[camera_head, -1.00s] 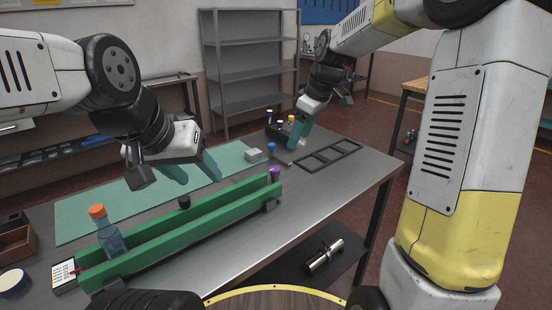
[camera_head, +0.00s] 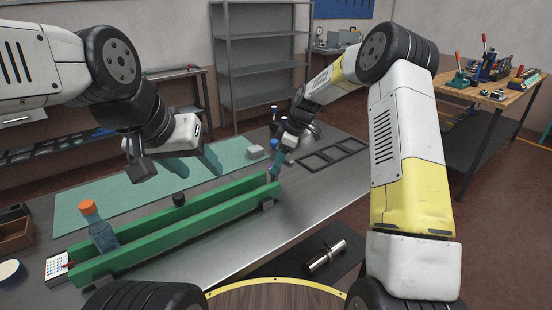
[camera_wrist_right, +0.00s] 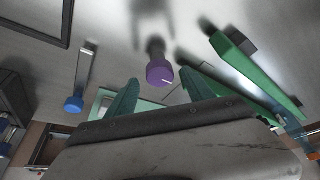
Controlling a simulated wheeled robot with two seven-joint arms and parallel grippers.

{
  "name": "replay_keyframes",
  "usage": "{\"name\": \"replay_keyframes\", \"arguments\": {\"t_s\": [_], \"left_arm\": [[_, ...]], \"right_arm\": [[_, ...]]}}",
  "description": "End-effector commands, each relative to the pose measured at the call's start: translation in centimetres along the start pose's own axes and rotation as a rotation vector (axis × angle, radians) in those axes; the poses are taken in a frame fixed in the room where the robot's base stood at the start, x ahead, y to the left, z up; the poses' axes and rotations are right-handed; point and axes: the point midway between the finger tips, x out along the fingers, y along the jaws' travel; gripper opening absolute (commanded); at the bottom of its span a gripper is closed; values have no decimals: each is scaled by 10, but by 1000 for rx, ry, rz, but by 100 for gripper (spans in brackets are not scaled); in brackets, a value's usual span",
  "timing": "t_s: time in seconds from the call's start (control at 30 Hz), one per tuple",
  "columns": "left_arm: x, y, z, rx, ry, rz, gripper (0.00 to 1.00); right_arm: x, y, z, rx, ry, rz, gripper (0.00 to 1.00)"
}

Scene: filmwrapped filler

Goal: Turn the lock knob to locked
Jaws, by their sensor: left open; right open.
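A purple round knob (camera_wrist_right: 160,74) with a white line on its face shows in the right wrist view. It stands upright at the end of the green channel (camera_head: 160,238). My right gripper (camera_head: 276,169) is open at that end, and in the wrist view its two teal fingers (camera_wrist_right: 158,80) lie on either side of the knob, which seems not gripped. In the head view the gripper hides the purple knob. A blue knob (camera_wrist_right: 73,104) on a grey bar is apart, to the left in the wrist view. My left gripper (camera_head: 195,167) is open and empty above the green mat.
A bottle with an orange cap (camera_head: 103,235) and a black knob (camera_head: 179,199) stand at the channel. A printed card (camera_head: 58,267) is at its left end. A small grey block (camera_head: 255,152) is on the mat (camera_head: 130,190). A dark frame (camera_head: 335,153) lies right.

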Motion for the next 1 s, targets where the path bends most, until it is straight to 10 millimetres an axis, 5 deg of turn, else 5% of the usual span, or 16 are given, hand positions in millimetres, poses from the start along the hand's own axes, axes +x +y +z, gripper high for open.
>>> {"name": "replay_keyframes", "arguments": {"t_s": [0.43, 0.73, 1.0], "left_arm": [[0, 0, 0, 0, 0, 0, 52], [0, 0, 0, 0, 0, 0, 52], [0, 0, 0, 0, 0, 0, 52]], "right_arm": [[15, 0, 0, 1, 0, 1, 61], [15, 0, 0, 1, 0, 1, 2], [14, 0, 0, 24, 0, 10, 0]]}}
